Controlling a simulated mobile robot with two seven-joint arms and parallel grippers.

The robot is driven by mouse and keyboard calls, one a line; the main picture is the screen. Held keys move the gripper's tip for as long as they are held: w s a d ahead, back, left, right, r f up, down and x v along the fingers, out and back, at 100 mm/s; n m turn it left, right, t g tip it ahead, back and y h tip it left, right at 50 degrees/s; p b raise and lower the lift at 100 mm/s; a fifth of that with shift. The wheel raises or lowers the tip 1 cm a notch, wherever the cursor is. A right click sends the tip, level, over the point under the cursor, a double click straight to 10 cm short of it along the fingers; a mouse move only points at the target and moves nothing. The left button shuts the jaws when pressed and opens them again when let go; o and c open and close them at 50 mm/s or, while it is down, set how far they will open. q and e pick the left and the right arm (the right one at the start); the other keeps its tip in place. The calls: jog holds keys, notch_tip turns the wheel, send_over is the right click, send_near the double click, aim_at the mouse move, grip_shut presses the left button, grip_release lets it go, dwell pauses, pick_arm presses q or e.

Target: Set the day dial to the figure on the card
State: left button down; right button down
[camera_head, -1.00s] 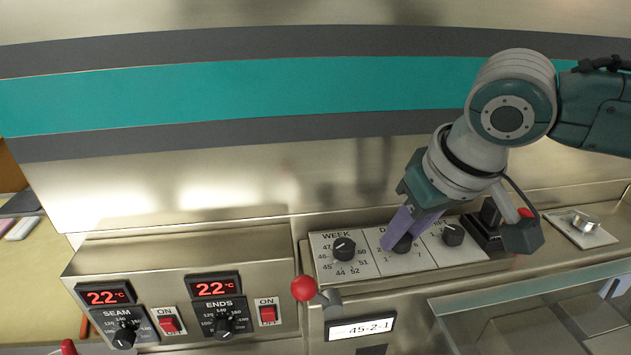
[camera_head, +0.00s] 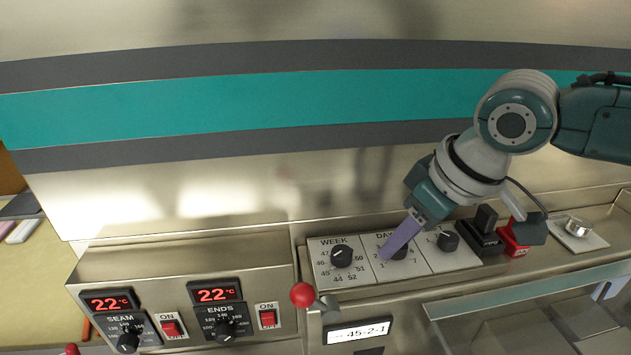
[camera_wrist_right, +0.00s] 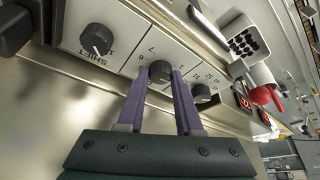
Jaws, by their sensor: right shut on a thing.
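The day dial (camera_head: 400,252) is the black knob on the middle white plate, between the week dial (camera_head: 341,257) and a third dial (camera_head: 447,241). My right gripper (camera_head: 392,254) comes down on it with purple fingers and hides part of its scale. In the right wrist view the fingers are shut on the day dial knob (camera_wrist_right: 160,72), one on each side. The pointer's exact setting is hard to read. A small display (camera_head: 358,331) below the dials reads 45-2-1. No separate card can be made out. My left gripper is out of view.
A red ball lever (camera_head: 303,294) stands left of the display. A black block (camera_head: 486,231) and a red part (camera_head: 516,238) stand right of the dials. The seam and ends controls (camera_head: 223,323), with red switches, are at lower left.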

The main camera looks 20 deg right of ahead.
jog(key=shift+n+y, duration=0.4)
jog(key=shift+n, duration=0.7)
jog(key=shift+n+g+y+b, duration=0.35)
jog(key=shift+n+b, duration=0.2)
jog(key=shift+n, duration=0.55)
jog(key=c, duration=0.6)
grip_release()
jog(key=shift+d+r, duration=0.1)
